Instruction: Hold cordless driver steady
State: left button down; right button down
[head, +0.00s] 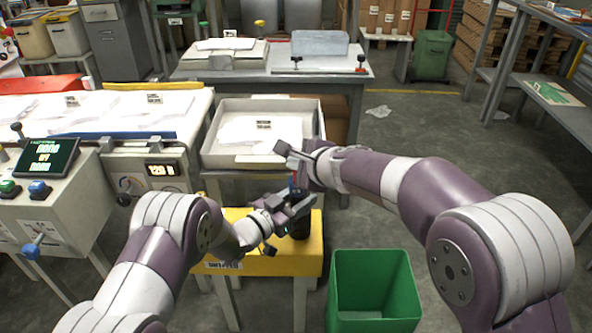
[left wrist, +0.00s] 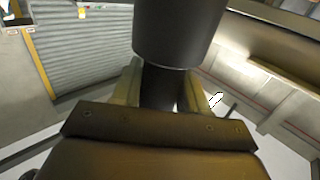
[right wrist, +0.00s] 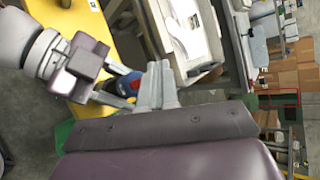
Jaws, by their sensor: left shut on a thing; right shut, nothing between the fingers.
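The cordless driver is a dark, upright tool (head: 300,228) over the yellow bench in the head view. My left gripper (head: 291,207) is shut around its narrow middle. In the left wrist view the driver's wide dark cylinder (left wrist: 178,32) fills the top, and its narrower part sits between the fingers of my left gripper (left wrist: 163,95). In the right wrist view the driver (right wrist: 128,84) shows blue and red, partly hidden behind my right gripper (right wrist: 160,72). My right gripper (head: 284,152) is shut and empty, just above the driver. I cannot tell whether the driver touches the bench.
The yellow bench (head: 235,262) stands below the driver. A green bin (head: 374,275) stands to its right. A pale tray (head: 213,158) with white sheets lies behind. A machine with a control panel (head: 45,190) is at the left. The floor at the right rear is mostly clear.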

jog(key=shift+w+f, duration=0.1)
jog(key=shift+f, duration=0.15)
jog(key=shift+w+f, duration=0.1)
jog(key=shift+f, duration=0.3)
dwell(0.6)
jog(key=shift+r, duration=0.1)
jog(key=shift+s+r, duration=0.25)
jog(key=shift+r, duration=0.4)
jog(key=shift+r, duration=0.1)
jog(key=r, duration=0.1)
jog(key=s+r, duration=0.1)
jog(key=r, duration=0.2)
jog(key=shift+s+a+r, duration=0.15)
jog(key=shift+s+r, duration=0.1)
jog(key=shift+r, duration=0.05)
